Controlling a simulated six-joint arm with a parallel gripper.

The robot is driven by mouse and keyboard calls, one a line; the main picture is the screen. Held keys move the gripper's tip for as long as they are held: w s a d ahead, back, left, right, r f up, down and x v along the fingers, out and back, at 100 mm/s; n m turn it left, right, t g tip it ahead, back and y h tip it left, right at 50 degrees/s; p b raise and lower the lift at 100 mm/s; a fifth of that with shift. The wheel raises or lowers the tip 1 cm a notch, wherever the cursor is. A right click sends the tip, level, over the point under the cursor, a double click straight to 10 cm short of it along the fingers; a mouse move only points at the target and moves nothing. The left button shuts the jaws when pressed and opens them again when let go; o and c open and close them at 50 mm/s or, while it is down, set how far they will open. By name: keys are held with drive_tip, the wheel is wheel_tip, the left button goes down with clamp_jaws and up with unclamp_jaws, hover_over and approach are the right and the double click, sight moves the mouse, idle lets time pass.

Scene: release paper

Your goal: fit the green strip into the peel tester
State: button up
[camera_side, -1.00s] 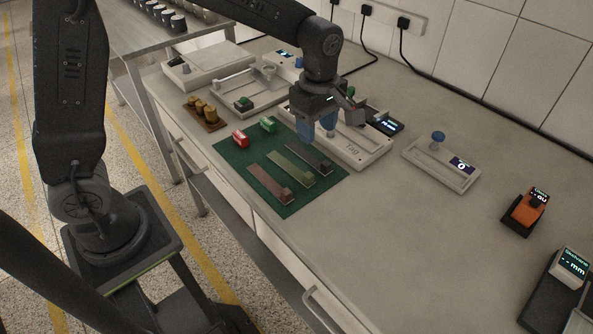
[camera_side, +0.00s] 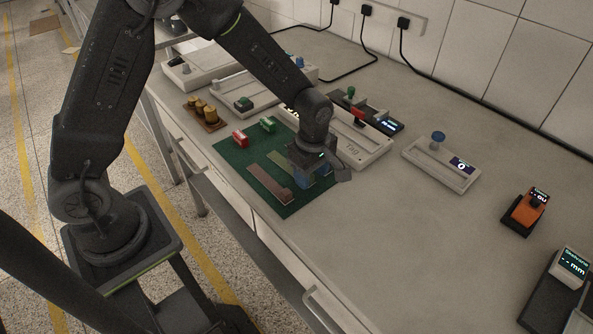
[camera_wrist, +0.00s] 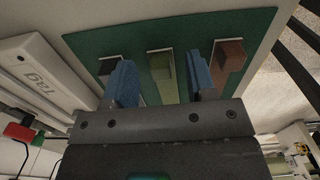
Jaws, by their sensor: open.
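The green strip (camera_wrist: 161,72) lies on the dark green mat (camera_wrist: 185,28), with a raised block at one end. In the side view its far part (camera_side: 276,159) shows; the rest is hidden behind my gripper. My gripper (camera_wrist: 162,82) is open and points down over the mat, its blue fingers on either side of the green strip in the wrist view. No contact shows. In the side view my gripper (camera_side: 314,173) is low over the near right part of the mat. The long white instrument behind the mat (camera_side: 368,151), with a red part on it, appears to be the peel tester.
A brown strip (camera_side: 268,183) and a grey strip (camera_wrist: 110,66) flank the green one. Red (camera_side: 239,139) and green (camera_side: 267,124) blocks sit at the mat's far edge. A small white device (camera_side: 440,165) stands right of the instrument.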

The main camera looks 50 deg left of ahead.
drive_tip(key=shift+f, duration=0.5)
clamp_jaws()
drive_tip(key=shift+r, duration=0.1)
